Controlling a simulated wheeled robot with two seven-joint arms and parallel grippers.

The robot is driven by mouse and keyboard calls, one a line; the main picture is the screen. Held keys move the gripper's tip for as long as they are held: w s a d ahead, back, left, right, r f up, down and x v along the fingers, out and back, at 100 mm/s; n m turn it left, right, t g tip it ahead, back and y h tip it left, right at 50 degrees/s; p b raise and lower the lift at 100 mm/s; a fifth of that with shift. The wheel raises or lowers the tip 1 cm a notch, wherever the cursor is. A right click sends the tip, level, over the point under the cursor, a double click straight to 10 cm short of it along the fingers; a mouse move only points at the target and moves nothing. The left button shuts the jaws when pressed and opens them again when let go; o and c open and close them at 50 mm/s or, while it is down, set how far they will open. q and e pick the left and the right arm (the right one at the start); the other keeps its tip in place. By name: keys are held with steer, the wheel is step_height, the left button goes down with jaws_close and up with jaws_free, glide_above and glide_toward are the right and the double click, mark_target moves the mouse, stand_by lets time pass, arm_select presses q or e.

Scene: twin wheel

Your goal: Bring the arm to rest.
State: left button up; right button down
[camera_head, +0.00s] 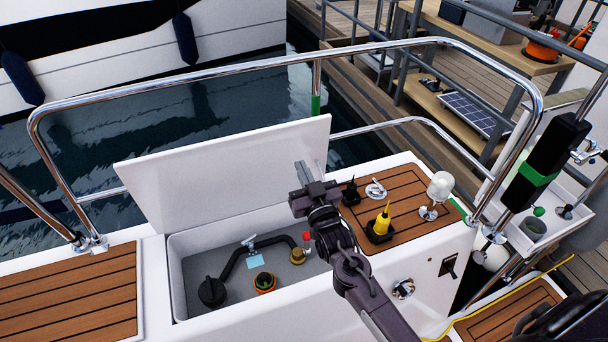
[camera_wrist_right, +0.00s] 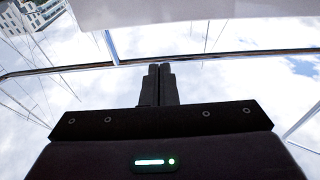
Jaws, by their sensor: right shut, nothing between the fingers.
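My right arm (camera_head: 345,255) reaches in from the lower right in the head view. My right gripper (camera_head: 300,166) points upward above the open locker, in front of its raised white lid (camera_head: 225,165). Its fingers are shut together with nothing between them. In the right wrist view the closed fingers (camera_wrist_right: 159,72) stand against the sky, with a metal rail behind and a white panel edge above. My left gripper is not in view.
The open locker (camera_head: 185,275) holds a black hose and an orange-rimmed cup (camera_head: 264,282). A yellow-topped tool (camera_head: 382,222) and a white-topped fitting (camera_head: 440,186) stand on the teak panel to the right. A steel rail (camera_head: 180,85) arches behind.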

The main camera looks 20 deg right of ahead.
steer(key=s+a+f+n+g, duration=0.1)
steer(key=s+f+g, duration=0.2)
steer(key=s+g, duration=0.8)
steer(key=s+f+n+g, duration=0.1)
steer(key=s+f+g, duration=0.4)
steer(key=s, duration=1.1)
steer(key=s+f+g, duration=0.2)
steer(key=s+f, duration=0.1)
steer(key=f, duration=2.8)
steer(key=s+d+f, duration=0.1)
steer(key=s+f, duration=0.7)
steer(key=s, duration=0.1)
steer(key=s+d+f+g, duration=0.1)
steer(key=s+d+f, duration=0.1)
steer(key=s+f, duration=0.6)
steer(key=shift+s+d, duration=0.25)
steer(key=shift+s, duration=0.7)
steer(key=shift+d, duration=0.1)
